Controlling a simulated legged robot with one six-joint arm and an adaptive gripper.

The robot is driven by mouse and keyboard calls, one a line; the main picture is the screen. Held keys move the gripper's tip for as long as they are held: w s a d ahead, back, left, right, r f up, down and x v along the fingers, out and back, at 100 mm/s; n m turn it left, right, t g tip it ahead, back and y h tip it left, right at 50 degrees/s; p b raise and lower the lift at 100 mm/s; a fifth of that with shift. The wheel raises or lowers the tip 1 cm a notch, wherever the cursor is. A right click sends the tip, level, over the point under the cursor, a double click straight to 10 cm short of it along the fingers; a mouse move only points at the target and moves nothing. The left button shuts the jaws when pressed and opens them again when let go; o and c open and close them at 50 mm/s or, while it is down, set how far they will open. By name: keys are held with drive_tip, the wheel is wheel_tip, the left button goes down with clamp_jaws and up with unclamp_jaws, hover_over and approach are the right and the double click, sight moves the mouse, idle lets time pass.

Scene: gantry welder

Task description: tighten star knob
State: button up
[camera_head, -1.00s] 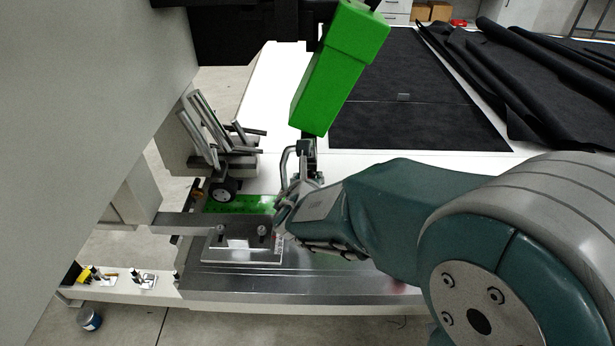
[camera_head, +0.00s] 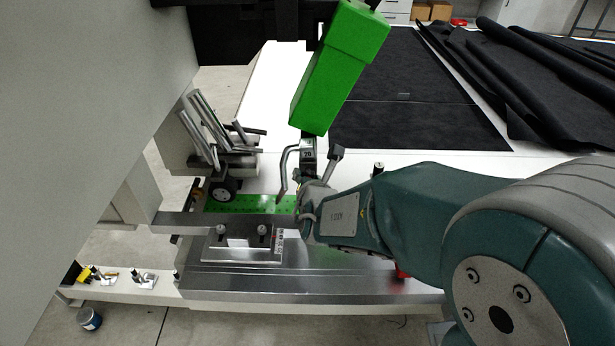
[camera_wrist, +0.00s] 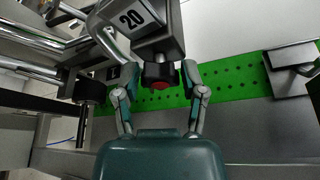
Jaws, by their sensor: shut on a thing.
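The star knob (camera_wrist: 158,73) looks like a small dark knob with a red face. In the wrist view it sits below a grey block marked "20" (camera_wrist: 133,20). My gripper (camera_wrist: 160,76) has one finger on each side of the knob and is shut on it. Its exact contact points are hard to see. In the head view my gripper (camera_head: 308,188) is just below the numbered block (camera_head: 307,150), and my wrist hides the knob.
A green perforated strip (camera_head: 250,204) runs behind the clamp plate (camera_head: 240,242) and metal rail. A bent metal handle (camera_head: 284,170) stands close left of my gripper. A large green box-shaped part (camera_head: 340,65) hangs above. A wheeled bracket (camera_head: 222,188) is at left.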

drive_tip(key=shift+m, duration=0.6)
drive_tip(key=shift+t+y, duration=0.3)
drive_tip(key=shift+y, duration=0.1)
drive_tip(key=o, duration=1.2)
drive_tip(key=shift+c, duration=0.2)
drive_tip(key=shift+a, duration=0.1)
drive_tip(key=shift+v, duration=3.7)
